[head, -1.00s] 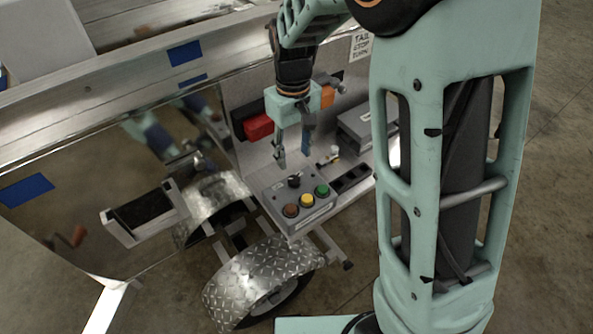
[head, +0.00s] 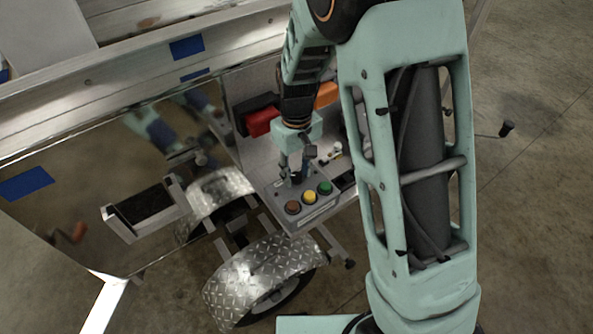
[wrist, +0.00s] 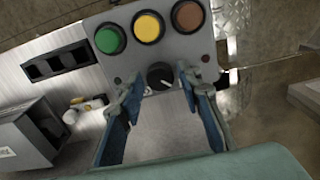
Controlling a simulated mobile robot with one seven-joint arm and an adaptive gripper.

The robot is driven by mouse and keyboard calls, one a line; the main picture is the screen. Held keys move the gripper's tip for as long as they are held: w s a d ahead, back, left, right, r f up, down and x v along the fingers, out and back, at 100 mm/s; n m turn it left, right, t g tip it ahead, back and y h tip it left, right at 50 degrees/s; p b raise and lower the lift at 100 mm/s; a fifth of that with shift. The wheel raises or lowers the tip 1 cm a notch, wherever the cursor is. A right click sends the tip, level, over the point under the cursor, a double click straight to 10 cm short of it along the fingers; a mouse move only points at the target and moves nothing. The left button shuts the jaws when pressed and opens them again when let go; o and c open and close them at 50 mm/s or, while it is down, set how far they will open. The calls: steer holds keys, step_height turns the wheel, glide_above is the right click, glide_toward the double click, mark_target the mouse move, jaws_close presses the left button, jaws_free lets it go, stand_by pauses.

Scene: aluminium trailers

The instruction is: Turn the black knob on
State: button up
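The black knob (wrist: 160,76) sits on a grey control box (head: 318,212), behind a row of brown, yellow and green buttons. In the wrist view its white pointer mark points to the lower right. My gripper (wrist: 155,84) is open, with one finger on each side of the knob and gaps visible between fingers and knob. In the head view my gripper (head: 296,172) is down over the box and its fingers largely hide the knob. I cannot tell how deep the fingertips reach beside it.
A black socket strip (wrist: 58,63) and a grey box (wrist: 25,135) lie beside the control box. Red (head: 262,121) and orange lights and a diamond-plate fender (head: 262,268) are nearby.

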jaws_close()
steer(key=m+p, duration=0.1)
steer(key=m, duration=0.3)
steer(key=shift+r, duration=0.1)
steer(key=m+p, duration=0.1)
steer(key=m, duration=0.2)
steer(key=shift+m, duration=0.3)
steer(key=m+p, duration=0.2)
steer(key=m, duration=0.3)
steer(key=m+p, duration=0.2)
steer(key=m, duration=0.3)
steer(key=shift+m, duration=0.3)
